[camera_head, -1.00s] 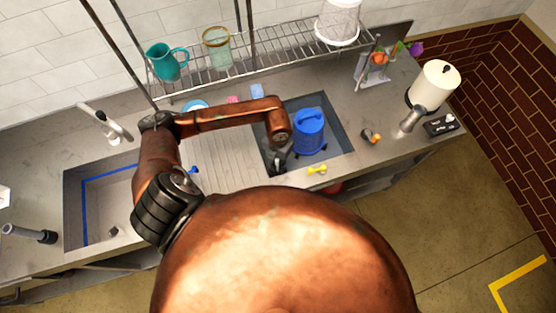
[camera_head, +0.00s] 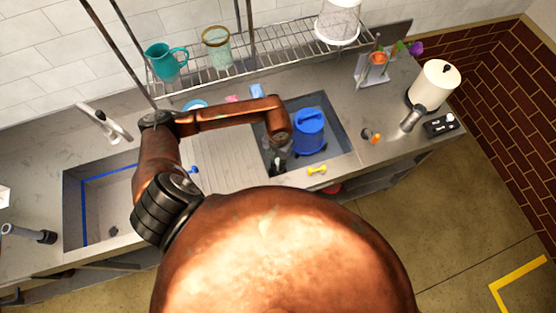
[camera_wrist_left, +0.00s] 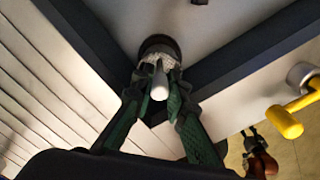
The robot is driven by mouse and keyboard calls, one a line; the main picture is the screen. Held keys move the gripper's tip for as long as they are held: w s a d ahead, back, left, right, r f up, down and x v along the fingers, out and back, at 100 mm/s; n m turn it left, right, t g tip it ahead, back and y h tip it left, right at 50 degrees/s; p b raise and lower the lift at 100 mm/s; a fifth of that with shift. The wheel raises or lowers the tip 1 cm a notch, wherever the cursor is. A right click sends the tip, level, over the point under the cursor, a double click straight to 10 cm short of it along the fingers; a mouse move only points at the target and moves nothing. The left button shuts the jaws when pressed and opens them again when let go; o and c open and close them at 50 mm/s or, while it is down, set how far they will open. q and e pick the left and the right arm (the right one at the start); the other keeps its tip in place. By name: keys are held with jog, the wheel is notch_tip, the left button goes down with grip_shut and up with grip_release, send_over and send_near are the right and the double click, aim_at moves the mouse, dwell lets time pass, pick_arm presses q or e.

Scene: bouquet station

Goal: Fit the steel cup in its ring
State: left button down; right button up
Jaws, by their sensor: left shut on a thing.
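My left gripper (camera_wrist_left: 162,100) is shut on a pale, round-ended piece (camera_wrist_left: 160,84) with a mottled grey, dark-rimmed round part (camera_wrist_left: 158,48) beyond it. This looks like the steel cup, but the fingers hide much of it. In the head view my left gripper (camera_head: 277,160) is low at the near left side of the right basin, left of a blue bucket (camera_head: 309,132). I cannot make out the cup's ring clearly.
A yellow-handled thing (camera_head: 317,170) lies on the counter's front edge. A grey cylinder (camera_head: 411,119) is beside the paper roll (camera_head: 434,85). A wire shelf (camera_head: 262,53) with a teal mug (camera_head: 166,62) runs along the back. The ribbed drainboard (camera_head: 222,148) is clear.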

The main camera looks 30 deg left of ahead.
pick_arm(q)
jog(key=shift+f, duration=0.2)
jog(key=shift+f+b, duration=0.4)
jog(key=shift+b, duration=0.05)
jog(key=shift+f, duration=0.3)
jog(key=shift+f+b, duration=0.4)
jog(key=shift+b, duration=0.2)
jog(key=c, duration=1.8)
grip_release()
jog(key=shift+c, duration=0.2)
